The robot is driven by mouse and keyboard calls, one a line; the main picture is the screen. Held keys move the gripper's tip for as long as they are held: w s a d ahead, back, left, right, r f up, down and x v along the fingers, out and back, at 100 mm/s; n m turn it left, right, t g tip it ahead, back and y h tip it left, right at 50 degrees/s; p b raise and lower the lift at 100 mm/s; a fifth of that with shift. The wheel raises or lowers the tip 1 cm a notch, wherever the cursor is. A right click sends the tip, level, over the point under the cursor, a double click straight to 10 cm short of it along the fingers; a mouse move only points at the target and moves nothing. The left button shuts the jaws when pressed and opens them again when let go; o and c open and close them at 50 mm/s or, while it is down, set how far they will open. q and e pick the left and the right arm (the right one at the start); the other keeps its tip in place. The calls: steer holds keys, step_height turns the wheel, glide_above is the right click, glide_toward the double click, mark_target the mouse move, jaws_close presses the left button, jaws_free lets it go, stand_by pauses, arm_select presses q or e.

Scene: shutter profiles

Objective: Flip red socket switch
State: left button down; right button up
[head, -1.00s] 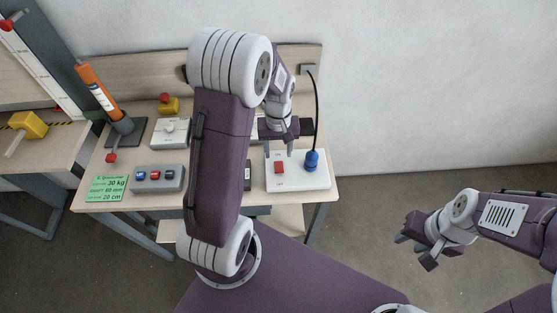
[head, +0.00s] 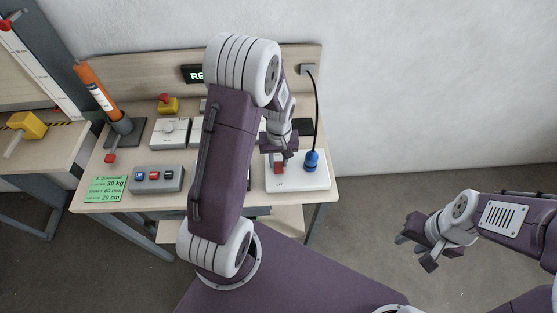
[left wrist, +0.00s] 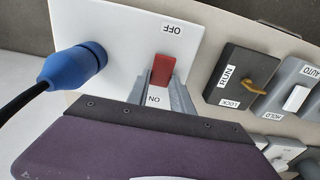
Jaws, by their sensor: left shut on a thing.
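The red switch (head: 278,169) sits on a white socket plate (head: 312,183) at the right of the workbench. In the left wrist view, the red switch (left wrist: 162,69) stands between the OFF and ON labels of the plate (left wrist: 130,32). My left gripper (head: 279,160) is down at the plate, its grey fingers on both sides of the switch and shut on it. The fingers (left wrist: 162,87) hide the lower sides of the switch. My right gripper (head: 414,252) is open and empty, out to the right, away from the bench.
A blue plug (head: 311,160) with a black cable stands in the plate, right of the switch. It also shows in the left wrist view (left wrist: 75,66). A black RUN/LOCK key panel (left wrist: 232,75) lies close beside the plate. A grey button box (head: 157,178) is further left.

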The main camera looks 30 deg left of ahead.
arm_select(q)
steer(key=t+b, duration=0.1)
steer(key=b, duration=0.2)
steer(key=t+y+b, duration=0.1)
steer(key=b, duration=0.5)
steer(key=shift+s+d+f+t+y, duration=0.2)
steer(key=shift+s+f+t+y, duration=0.1)
steer(key=shift+t, duration=0.1)
steer(key=shift+r+b, duration=0.2)
steer(key=shift+b, duration=0.4)
steer(key=shift+s+r, duration=0.1)
steer(key=shift+r, duration=0.15)
steer(key=c, duration=1.1)
jaws_free()
steer(key=p+v, duration=0.2)
steer(key=v, duration=0.7)
steer(key=shift+s+d, duration=0.1)
steer(key=shift+d, duration=0.05)
steer(key=shift+f, duration=0.1)
